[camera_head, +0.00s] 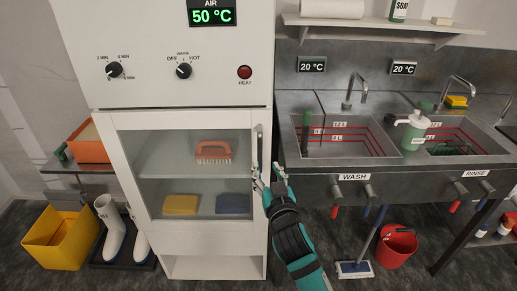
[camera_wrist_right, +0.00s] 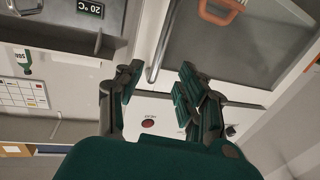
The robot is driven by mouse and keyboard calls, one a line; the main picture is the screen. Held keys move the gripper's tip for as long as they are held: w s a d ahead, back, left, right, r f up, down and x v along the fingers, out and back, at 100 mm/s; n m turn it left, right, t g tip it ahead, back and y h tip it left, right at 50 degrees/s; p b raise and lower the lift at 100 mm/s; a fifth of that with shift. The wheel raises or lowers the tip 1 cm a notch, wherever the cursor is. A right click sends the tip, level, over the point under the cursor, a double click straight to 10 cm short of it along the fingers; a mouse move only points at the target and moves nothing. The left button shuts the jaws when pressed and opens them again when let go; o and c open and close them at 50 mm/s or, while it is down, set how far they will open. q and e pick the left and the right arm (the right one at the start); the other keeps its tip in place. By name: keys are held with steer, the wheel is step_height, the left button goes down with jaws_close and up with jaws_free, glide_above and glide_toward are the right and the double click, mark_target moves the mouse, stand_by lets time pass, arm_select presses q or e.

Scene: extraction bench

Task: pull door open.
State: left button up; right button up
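The white cabinet door (camera_head: 125,155) has a glass pane and appears closed. Its vertical metal handle (camera_head: 260,150) is on the right side. My right gripper (camera_head: 267,179) is open at the lower end of the handle, fingers pointing up toward it. In the right wrist view, the gripper (camera_wrist_right: 158,80) has its two fingers spread, with the handle bar (camera_wrist_right: 163,42) showing between them. I see no clear contact, and the gap in depth is hard to judge. My left gripper is not in view.
Behind the glass are an orange brush (camera_head: 213,152), a yellow sponge (camera_head: 180,205) and a blue one (camera_head: 232,204). The steel sink (camera_head: 345,178) stands close on the right. A red bucket (camera_head: 396,248), mop (camera_head: 355,269), yellow bin (camera_head: 62,238) and white boots (camera_head: 112,230) are on the floor.

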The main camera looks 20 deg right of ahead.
mark_target(260, 152)
steer(key=w, duration=0.9)
steer(key=shift+w+d+p, duration=0.2)
steer(key=shift+d+p, duration=0.2)
steer(key=shift+c, duration=0.5)
jaws_close()
